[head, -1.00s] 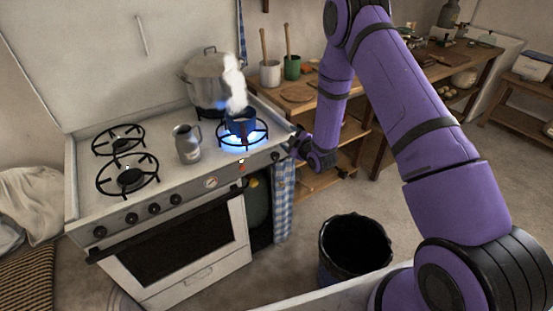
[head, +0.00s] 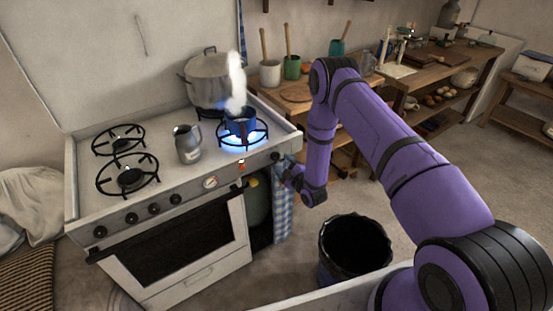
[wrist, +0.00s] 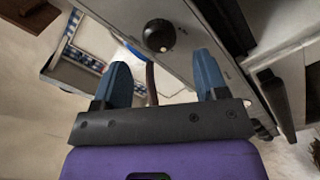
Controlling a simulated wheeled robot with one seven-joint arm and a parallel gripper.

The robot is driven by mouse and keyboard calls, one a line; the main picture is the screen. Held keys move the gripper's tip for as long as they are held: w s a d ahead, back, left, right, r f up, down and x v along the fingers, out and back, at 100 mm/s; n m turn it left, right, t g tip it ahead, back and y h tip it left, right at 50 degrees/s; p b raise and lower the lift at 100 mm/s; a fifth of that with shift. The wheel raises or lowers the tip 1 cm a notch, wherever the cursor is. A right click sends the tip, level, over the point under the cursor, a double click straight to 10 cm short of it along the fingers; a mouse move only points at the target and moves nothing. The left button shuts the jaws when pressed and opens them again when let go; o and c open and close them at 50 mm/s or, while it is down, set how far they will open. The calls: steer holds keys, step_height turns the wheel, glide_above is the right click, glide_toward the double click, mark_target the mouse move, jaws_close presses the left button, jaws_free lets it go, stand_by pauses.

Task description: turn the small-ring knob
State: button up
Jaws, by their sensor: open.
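A round black knob (head: 275,155) sits at the right end of the white stove's front panel, below the lit ring (head: 243,134). In the wrist view this knob (wrist: 159,35), with a pale mark on its face, lies beyond and roughly between my fingertips. My gripper (wrist: 161,62) is open and empty, its two blue fingers apart and not visibly touching the knob. In the head view my gripper (head: 286,171) is small and dark, just below and right of the knob. Blue flames burn under a small blue pot (head: 239,121) on the lit ring.
Several other black knobs (head: 154,209) line the panel to the left, above the oven door handle (head: 165,230). A grey jug (head: 187,144) and a steaming big pot (head: 213,80) stand on the stove. A checked towel (head: 283,210) hangs below. A black bin (head: 354,250) stands on the floor.

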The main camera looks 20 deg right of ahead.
mark_target(276, 158)
steer(key=shift+x, duration=2.75)
steer(key=shift+c, duration=0.3)
steer(key=c, duration=0.9)
